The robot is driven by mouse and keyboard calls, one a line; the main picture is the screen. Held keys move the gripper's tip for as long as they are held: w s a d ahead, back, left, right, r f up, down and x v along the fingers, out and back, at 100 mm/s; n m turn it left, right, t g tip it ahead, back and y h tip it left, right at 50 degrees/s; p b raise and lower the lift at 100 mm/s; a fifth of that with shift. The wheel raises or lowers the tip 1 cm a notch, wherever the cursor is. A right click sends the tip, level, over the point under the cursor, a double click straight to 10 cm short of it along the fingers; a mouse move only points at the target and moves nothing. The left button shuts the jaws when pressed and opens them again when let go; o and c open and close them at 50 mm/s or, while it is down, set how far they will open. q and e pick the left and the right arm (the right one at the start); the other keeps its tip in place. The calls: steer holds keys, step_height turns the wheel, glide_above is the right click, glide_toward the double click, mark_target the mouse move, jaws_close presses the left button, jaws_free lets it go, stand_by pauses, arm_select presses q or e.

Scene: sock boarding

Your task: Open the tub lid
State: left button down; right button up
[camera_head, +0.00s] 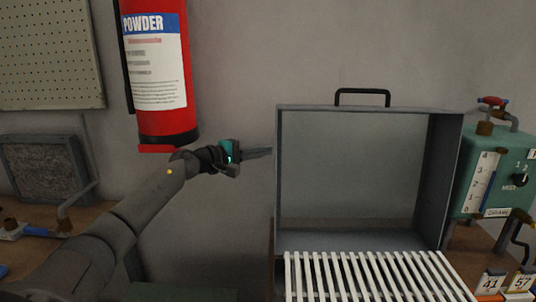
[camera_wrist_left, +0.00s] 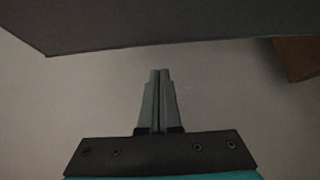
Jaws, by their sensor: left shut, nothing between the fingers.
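The grey tub lid (camera_head: 452,180) stands upright in the head view, with its hollow inner side facing me and a black handle (camera_head: 363,92) on its top edge. Below it, white slats (camera_head: 375,278) lie across the tub, whose front is cut off by the frame. My left gripper (camera_head: 270,152) is shut and empty, just left of the lid's left edge; whether it touches is hard to tell. In the left wrist view the shut fingers (camera_wrist_left: 160,72) point toward a dark panel (camera_wrist_left: 150,25), apart from it in the picture. My right gripper is not in view.
A red powder extinguisher (camera_head: 160,75) hangs on the wall above my left forearm. A green control box (camera_head: 497,170) stands right of the lid, with numbered tags (camera_head: 505,283) in front. A pegboard (camera_head: 50,55) and a framed grey panel (camera_head: 47,170) are at left.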

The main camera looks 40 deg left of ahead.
arm_select(q)
steer(key=d, duration=0.1)
steer(key=s+d+p, duration=0.1)
steer(key=d, duration=0.1)
steer(key=shift+s+r, duration=0.15)
steer(key=shift+s, duration=0.05)
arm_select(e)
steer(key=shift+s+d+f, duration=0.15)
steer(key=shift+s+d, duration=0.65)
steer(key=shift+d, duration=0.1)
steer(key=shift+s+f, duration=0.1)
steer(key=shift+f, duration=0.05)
